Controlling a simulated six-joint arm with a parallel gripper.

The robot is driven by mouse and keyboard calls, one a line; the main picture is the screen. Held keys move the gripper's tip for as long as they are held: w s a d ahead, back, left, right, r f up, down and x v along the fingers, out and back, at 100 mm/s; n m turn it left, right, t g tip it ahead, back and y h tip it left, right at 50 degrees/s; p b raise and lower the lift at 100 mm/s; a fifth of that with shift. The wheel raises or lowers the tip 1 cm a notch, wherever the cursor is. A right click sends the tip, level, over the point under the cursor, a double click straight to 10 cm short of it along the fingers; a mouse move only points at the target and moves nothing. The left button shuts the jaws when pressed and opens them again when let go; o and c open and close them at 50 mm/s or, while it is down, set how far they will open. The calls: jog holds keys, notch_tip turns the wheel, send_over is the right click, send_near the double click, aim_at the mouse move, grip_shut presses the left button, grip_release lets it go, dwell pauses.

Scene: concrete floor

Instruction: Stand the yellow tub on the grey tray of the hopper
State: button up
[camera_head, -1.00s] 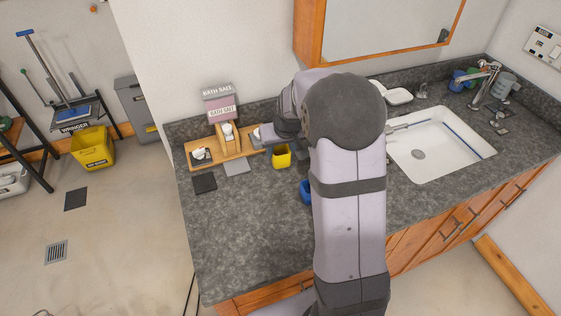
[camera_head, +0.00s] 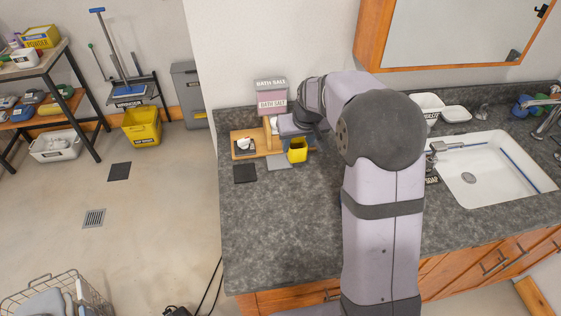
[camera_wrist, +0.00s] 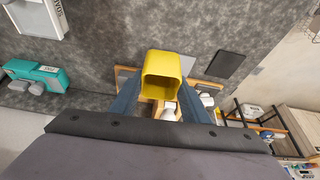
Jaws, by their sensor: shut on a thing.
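The yellow tub (camera_head: 297,150) is in my gripper, low over the counter at the right front of the bath salt hopper (camera_head: 271,97). In the wrist view the tub (camera_wrist: 163,59) sits between the two blue-grey fingers of my gripper (camera_wrist: 160,82), which is shut on it. Its hollow mouth shows there. A flat grey square (camera_head: 278,162), which looks like the grey tray, lies in front of the hopper's wooden base (camera_head: 243,152), just left of the tub. I cannot tell whether the tub touches the counter or the base.
A black square (camera_head: 245,173) lies left of the grey one. A small white item (camera_head: 245,144) sits on the wooden base. The sink (camera_head: 490,165) is to the right, beyond my arm. The front left of the counter (camera_head: 270,225) is clear.

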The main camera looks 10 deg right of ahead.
jog(key=w+a+r, duration=0.2)
jog(key=w+r, duration=0.2)
jog(key=r, duration=0.2)
jog(key=w+a+r, duration=0.3)
jog(key=w+r, duration=0.1)
jog(key=r, duration=0.2)
jog(key=shift+m, duration=0.3)
jog(key=f+p, duration=0.1)
jog(key=f, duration=0.5)
jog(key=s+f, duration=0.1)
jog(key=f, duration=0.5)
jog(key=s+f+p, duration=0.1)
jog(key=f, duration=0.5)
jog(key=shift+s+d+f+p, duration=0.15)
jog(key=shift+d+f+p, duration=0.2)
jog(key=shift+d, duration=0.05)
jog(key=shift+f, duration=0.1)
jog(key=shift+f, duration=0.1)
jog(key=o, duration=1)
